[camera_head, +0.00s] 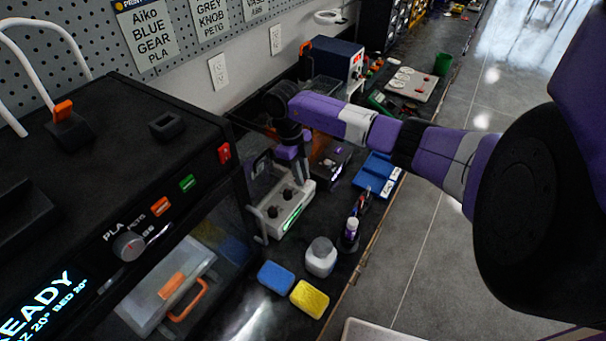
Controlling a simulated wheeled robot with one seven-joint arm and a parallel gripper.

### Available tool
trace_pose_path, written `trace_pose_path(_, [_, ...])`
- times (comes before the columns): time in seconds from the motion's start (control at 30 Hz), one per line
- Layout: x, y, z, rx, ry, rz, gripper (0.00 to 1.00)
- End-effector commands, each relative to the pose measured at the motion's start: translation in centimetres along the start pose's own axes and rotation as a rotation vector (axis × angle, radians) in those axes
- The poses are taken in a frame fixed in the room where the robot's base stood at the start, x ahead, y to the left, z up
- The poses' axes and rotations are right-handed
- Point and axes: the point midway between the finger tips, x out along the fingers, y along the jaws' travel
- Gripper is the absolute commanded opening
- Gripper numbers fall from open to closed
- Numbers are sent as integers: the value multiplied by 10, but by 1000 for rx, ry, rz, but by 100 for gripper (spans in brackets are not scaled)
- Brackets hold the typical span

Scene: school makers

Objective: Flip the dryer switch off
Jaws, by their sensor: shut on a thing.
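A pale grey box with dark knobs and a green-lit display (286,207) stands on the bench right of the black machine; it looks like the dryer. My gripper (292,158) is at the far end of my purple arm, pointing down just above and behind this box. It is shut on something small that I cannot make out. The fingertips are mostly hidden, and I cannot tell whether they touch the box. I cannot make out the dryer's switch.
The black machine (140,130) with a lit READY panel fills the left. A blue tray (376,176) lies to the right, near the bench edge.

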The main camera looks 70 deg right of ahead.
Motion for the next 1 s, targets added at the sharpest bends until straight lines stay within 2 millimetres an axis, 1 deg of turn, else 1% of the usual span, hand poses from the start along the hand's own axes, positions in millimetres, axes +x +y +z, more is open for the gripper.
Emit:
trace_pose_path(0.13, [0,0,1,2,33,-2,0])
trace_pose_path(0.4, [-1,0,1,3,34,-1,0])
trace_pose_path(0.43, [-1,0,1,3,34,-1,20])
trace_pose_path(0.53, [-1,0,1,3,33,-1,40])
trace_pose_path(0.87, [-2,0,1,3,33,-1,40])
trace_pose_path(1.0, [-13,-1,2,2,31,-2,40])
